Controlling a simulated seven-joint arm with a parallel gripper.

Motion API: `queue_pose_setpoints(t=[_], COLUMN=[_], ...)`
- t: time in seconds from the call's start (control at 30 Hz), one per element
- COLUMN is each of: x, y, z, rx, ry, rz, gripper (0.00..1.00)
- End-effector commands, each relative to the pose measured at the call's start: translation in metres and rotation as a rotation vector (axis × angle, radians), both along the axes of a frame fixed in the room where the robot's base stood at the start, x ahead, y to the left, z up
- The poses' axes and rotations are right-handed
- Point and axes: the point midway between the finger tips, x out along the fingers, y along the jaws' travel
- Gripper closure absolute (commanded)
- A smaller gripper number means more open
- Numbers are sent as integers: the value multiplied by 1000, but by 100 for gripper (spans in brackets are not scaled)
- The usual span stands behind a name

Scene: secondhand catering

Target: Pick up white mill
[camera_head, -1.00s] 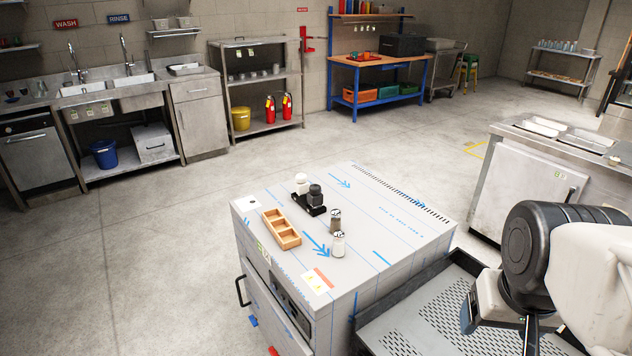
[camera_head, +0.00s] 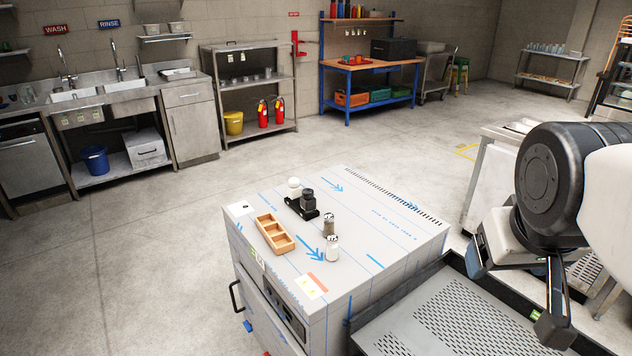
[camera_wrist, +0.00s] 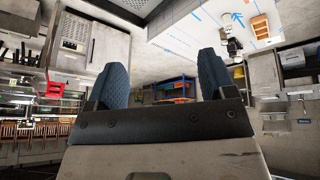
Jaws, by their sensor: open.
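The white mill (camera_head: 294,184) stands beside a dark mill (camera_head: 307,198) at a small black holder (camera_head: 299,210) on the grey cabinet top (camera_head: 372,230). The dark mill and holder hide part of its lower body. My gripper (camera_wrist: 162,78) is open and empty, its two dark fingers apart in the wrist view. In the head view my arm is at the right, well away from the mills. The wrist view looks upside down, with the cabinet top at its upper right; the mills are too small there to tell apart.
On the cabinet top, a wooden divided box (camera_head: 274,234) lies left of two shakers, one brownish (camera_head: 329,225) and one white (camera_head: 332,249). A perforated metal tray (camera_head: 450,325) is by the cabinet's right side. Open floor lies left of the cabinet.

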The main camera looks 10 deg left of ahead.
Motion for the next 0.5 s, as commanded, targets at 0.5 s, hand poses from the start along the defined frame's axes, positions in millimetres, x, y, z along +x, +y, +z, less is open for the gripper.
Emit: queue_pose_setpoints(t=[0.5], x=[65], y=[8], z=[14], rx=[-155], ry=[79], rz=[160], gripper=[23])
